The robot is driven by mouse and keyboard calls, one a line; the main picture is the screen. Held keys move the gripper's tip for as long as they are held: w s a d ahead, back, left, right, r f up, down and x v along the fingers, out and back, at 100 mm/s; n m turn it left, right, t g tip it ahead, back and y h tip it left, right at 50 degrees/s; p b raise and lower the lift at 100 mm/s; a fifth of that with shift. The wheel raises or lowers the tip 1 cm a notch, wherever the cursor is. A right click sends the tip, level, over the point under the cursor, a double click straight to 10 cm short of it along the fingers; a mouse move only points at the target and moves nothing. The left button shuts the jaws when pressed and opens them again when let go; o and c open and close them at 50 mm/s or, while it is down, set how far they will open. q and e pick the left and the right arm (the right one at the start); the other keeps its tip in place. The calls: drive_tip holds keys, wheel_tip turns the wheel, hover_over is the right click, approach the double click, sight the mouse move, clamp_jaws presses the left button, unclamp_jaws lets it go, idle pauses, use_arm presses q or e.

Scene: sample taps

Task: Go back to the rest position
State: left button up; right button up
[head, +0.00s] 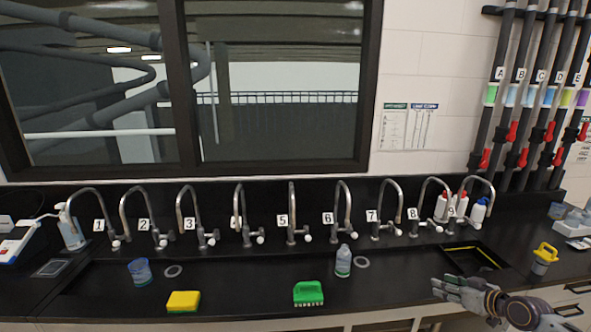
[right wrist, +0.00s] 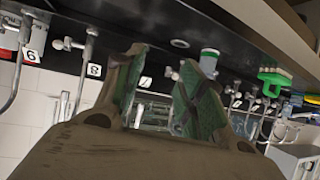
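My right gripper (head: 440,287) is above the front of the black counter at the right, left of a yellow-topped container (head: 544,258). It points to the left. In the right wrist view its two green-padded fingers (right wrist: 164,72) stand apart with nothing held between them. My left gripper is not in view. A row of numbered taps (head: 291,215) runs along the back of the counter (head: 230,290). The right wrist view is tilted and shows taps and counter items beyond the fingers.
A clear bottle (head: 343,262), green brush (head: 308,293), yellow sponge (head: 183,301) and blue beaker (head: 140,272) stand or lie on the counter. A yellow-edged recess (head: 474,259) lies behind my right gripper. Labelled pipes (head: 515,90) rise at the right.

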drive_tip(key=s+d+f+m+h, duration=0.1)
drive_tip(key=s+d+f+h, duration=0.15)
drive_tip(key=d+f, duration=0.55)
drive_tip(key=s+d+f+h, duration=0.1)
drive_tip(key=d+f+h, duration=0.3)
drive_tip(key=d, duration=0.9)
drive_tip(key=s+d+f+g+h, duration=0.1)
drive_tip(key=s+d+f+g, duration=0.1)
drive_tip(key=s+f, duration=0.85)
drive_tip(key=s+d+f+g+h, duration=0.1)
drive_tip(key=s+f+g, duration=0.2)
drive_tip(key=s+f, duration=0.75)
drive_tip(key=s+a+f+n+g+y, duration=0.1)
drive_tip(key=s+a+f+g, duration=0.1)
drive_tip(key=s+a+f, duration=0.85)
drive_tip(key=s+a+f+g+y, duration=0.1)
drive_tip(key=s+a+f+g, duration=0.1)
drive_tip(key=s+a+f, duration=0.8)
drive_tip(key=s+a+f+y, duration=0.1)
drive_tip(key=s+a+f, duration=0.2)
drive_tip(key=a, duration=0.5)
drive_tip(key=s+a+f+g, duration=0.1)
drive_tip(key=s+a+f, duration=0.2)
drive_tip(key=a, duration=0.4)
drive_tip(key=s+a+f+m+y, duration=0.1)
drive_tip(key=s+a+f, duration=0.2)
drive_tip(key=a, duration=0.5)
drive_tip(key=shift+s+a+g+y, duration=0.3)
drive_tip(key=shift+s+a+y, duration=0.05)
drive_tip(key=shift+s, duration=0.15)
